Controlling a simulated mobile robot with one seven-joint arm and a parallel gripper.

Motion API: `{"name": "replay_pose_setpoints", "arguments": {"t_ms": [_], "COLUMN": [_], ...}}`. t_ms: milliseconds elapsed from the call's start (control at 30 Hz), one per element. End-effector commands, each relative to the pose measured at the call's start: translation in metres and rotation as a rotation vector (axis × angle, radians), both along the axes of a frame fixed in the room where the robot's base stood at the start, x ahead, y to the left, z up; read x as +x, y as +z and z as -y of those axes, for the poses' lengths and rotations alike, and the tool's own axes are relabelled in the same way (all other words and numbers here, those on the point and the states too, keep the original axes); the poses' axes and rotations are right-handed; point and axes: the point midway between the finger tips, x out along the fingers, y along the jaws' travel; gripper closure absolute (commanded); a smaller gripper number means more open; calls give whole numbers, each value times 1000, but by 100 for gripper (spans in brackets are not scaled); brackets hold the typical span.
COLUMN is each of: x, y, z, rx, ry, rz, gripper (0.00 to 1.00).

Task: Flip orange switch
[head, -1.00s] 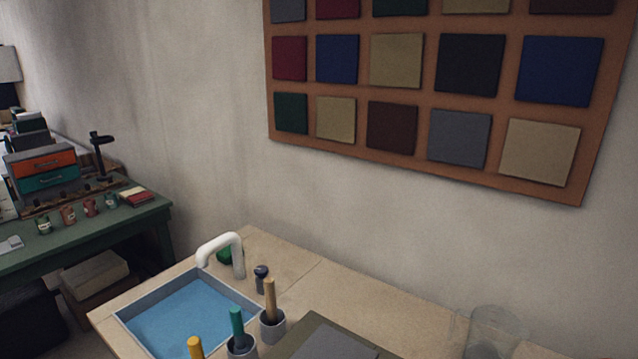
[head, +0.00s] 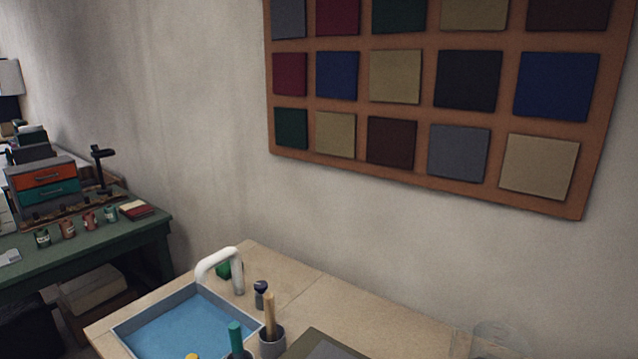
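I see no orange switch in the head view. The orange thing that shows is a drawer front (head: 41,174) on a small drawer box, on the green bench at the left. My gripper is not in view.
A beige worktop (head: 340,295) holds a blue sink (head: 185,330) with a white faucet (head: 222,262), handled tools in cups (head: 271,340) and a clear container (head: 500,338). A green bench (head: 120,234) stands at the left. A swatch board (head: 420,120) hangs on the wall.

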Motion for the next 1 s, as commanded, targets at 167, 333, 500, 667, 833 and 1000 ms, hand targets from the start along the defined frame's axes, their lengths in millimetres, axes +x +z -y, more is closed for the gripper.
{"name": "replay_pose_setpoints", "arguments": {"t_ms": [167,333,500,667,833,1000], "x": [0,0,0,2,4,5], "y": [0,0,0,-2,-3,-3], "z": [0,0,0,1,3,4], "rx": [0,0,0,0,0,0], "ry": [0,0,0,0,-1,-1], "rz": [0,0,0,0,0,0], "gripper": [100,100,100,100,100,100]}}
